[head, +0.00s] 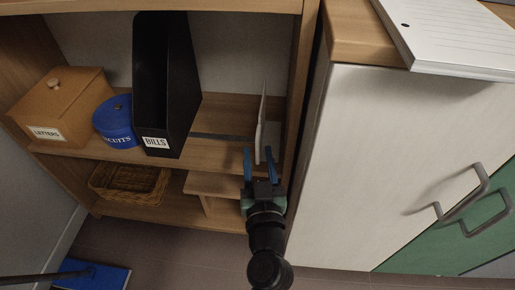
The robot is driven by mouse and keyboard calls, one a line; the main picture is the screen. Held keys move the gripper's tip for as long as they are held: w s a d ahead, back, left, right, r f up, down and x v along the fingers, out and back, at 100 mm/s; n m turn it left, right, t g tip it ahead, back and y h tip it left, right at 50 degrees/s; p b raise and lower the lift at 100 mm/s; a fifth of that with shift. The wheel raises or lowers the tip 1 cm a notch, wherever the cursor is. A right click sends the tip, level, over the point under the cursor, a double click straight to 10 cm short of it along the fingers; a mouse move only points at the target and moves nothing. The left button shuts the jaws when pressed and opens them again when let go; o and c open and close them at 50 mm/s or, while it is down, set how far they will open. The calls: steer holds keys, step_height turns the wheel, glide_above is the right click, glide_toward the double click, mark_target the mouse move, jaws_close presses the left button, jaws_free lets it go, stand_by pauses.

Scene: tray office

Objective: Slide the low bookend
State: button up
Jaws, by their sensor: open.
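A low, thin pale bookend (262,126) stands upright at the right end of the upper shelf board (225,145), close to the cabinet's right side wall. My gripper (260,158) is at the front edge of that shelf, with its blue fingers pointing into it. The fingers are open and apart, and the bookend's front edge shows between or just behind them. I cannot tell whether either finger touches it. My gripper hides the shelf edge beneath it.
A black BILLS file holder (166,85), a blue biscuit tin (115,120) and a wooden LETTERS box (62,105) stand left on the shelf. A dark strip lies between holder and bookend. A wicker basket (130,184) sits below. A white cupboard door (385,165) closes off the right.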

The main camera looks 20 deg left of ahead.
steer(key=shift+x, duration=0.9)
jaws_close()
stand_by(0.9)
